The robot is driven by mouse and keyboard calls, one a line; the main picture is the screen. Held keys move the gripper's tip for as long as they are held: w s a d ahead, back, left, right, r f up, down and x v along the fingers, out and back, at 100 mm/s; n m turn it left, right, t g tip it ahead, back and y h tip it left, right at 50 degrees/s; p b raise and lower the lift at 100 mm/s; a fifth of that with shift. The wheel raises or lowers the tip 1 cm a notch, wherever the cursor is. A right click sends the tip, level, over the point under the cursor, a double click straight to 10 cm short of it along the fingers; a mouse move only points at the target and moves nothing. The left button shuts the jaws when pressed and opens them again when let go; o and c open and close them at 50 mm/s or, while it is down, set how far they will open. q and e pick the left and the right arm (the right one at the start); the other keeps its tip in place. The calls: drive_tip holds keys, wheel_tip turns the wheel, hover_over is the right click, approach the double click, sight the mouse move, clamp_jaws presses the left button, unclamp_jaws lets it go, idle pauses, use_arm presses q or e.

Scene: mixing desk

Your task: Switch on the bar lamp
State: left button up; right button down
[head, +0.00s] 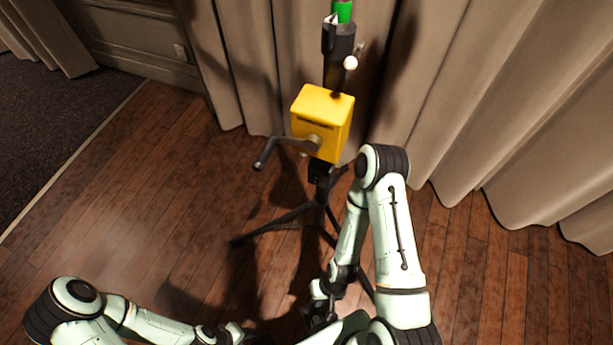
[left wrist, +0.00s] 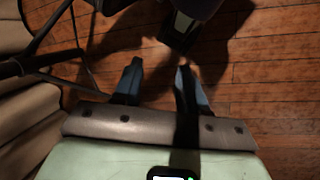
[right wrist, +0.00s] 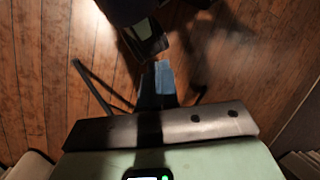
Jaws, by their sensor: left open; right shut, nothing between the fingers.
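No bar lamp can be made out for certain. A tripod stand (head: 322,190) stands before the curtain in the head view, with a yellow box (head: 322,112), a dark crank handle (head: 268,152), a black upper post (head: 338,55) with a small pale knob (head: 350,63), and a green top (head: 343,10) cut by the frame edge. My right gripper (head: 314,312) is low in front of the stand, partly hidden by my arm; its fingers (right wrist: 163,75) are shut and empty. My left gripper's fingers (left wrist: 160,66) are apart with nothing between them, low at the bottom of the head view.
Beige curtains (head: 450,110) hang behind and right of the stand. Dark tripod legs (head: 275,225) spread over the wooden floor (head: 150,190). A dark carpet (head: 50,135) lies at the left, and the floor left of the stand is clear.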

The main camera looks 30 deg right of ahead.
use_arm(q)
drive_tip(key=shift+o, duration=0.3)
drive_tip(key=shift+s, duration=0.3)
drive_tip(key=shift+o, duration=0.6)
use_arm(e)
drive_tip(key=w+d+f+n+t+h+b, duration=0.15)
drive_tip(key=w+n+t+h+b, duration=0.3)
drive_tip(key=w, duration=0.45)
drive_tip(key=w+d+n+t+h+b, duration=0.25)
drive_tip(key=w+t+b, duration=0.2)
drive_tip(key=w, duration=0.45)
use_arm(q)
wheel_tip(320, 180, down, 14)
drive_tip(key=w+t+b, duration=0.1)
drive_tip(key=b, duration=0.4)
drive_tip(key=shift+w+a+b, duration=0.25)
drive_tip(key=shift+a+b, duration=0.05)
drive_tip(key=shift+a, duration=0.1)
use_arm(e)
drive_tip(key=w+a+r+n+t+h, duration=0.1)
drive_tip(key=w+r+n+t+h, duration=0.1)
drive_tip(key=r+n+h, duration=0.3)
wheel_tip(320, 180, up, 8)
drive_tip(key=w+h, duration=0.1)
drive_tip(key=h, duration=0.3)
drive_tip(key=shift+a+f+t, duration=0.15)
drive_tip(key=shift+a+t, duration=0.15)
drive_tip(key=shift+w, duration=0.15)
